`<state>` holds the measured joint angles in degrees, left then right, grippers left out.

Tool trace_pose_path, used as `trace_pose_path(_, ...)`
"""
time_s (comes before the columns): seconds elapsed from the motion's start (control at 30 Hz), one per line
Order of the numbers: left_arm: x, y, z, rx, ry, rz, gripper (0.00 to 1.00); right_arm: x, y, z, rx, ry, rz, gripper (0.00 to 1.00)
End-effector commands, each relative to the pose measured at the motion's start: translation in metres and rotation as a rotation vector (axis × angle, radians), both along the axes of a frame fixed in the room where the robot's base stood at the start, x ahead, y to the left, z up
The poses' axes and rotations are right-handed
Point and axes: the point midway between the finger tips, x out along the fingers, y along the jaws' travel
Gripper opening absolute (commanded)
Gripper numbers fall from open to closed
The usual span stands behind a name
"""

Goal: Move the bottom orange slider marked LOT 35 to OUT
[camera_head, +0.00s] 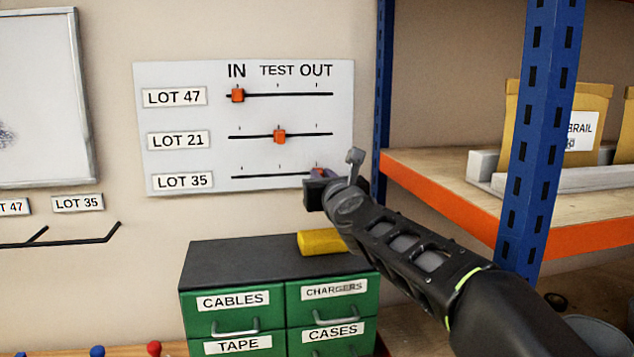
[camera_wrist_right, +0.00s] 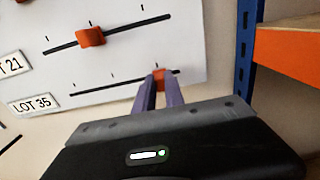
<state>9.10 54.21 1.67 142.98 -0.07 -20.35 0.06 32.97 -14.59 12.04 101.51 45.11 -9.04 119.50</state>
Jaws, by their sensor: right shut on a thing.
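The white slider board (camera_head: 200,122) hangs on the wall with columns IN, TEST and OUT. The bottom orange slider (camera_wrist_right: 165,79), in the LOT 35 row, is at the right end of its track, under the OUT column. It is mostly hidden behind my right gripper in the head view. My right gripper (camera_wrist_right: 157,92) is shut on this slider. The LOT 35 label (camera_head: 183,181) is at the row's left. The LOT 47 slider (camera_head: 238,95) is at IN, and the LOT 21 slider (camera_head: 279,136) is at TEST. My left gripper is not in view.
A green drawer cabinet (camera_head: 235,302) stands below the board, with a yellow object (camera_head: 318,242) on top. A blue post (camera_head: 543,130) and a wooden shelf (camera_head: 450,190) with an orange edge stand to the right. A whiteboard (camera_head: 45,95) hangs at the left.

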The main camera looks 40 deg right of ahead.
Motion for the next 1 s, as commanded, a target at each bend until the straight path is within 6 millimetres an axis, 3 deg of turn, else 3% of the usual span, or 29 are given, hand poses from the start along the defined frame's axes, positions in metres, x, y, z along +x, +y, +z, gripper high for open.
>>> trace_pose_path(0.1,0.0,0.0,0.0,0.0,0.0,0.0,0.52,-0.002,-0.003,0.001,0.0,-0.001,-0.007,0.0)
trace_pose_path(0.13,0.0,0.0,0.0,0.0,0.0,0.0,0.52,-0.002,-0.003,0.001,0.0,-0.001,-0.007,0.16)
trace_pose_path(0.4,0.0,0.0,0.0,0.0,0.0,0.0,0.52,-0.001,-0.002,0.001,0.0,-0.001,-0.005,0.36)
trace_pose_path(0.73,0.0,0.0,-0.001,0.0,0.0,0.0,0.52,-0.005,0.002,0.001,-0.001,-0.002,-0.003,0.36)
trace_pose_path(1.0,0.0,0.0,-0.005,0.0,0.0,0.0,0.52,-0.038,0.019,0.001,-0.002,-0.002,-0.004,0.36)
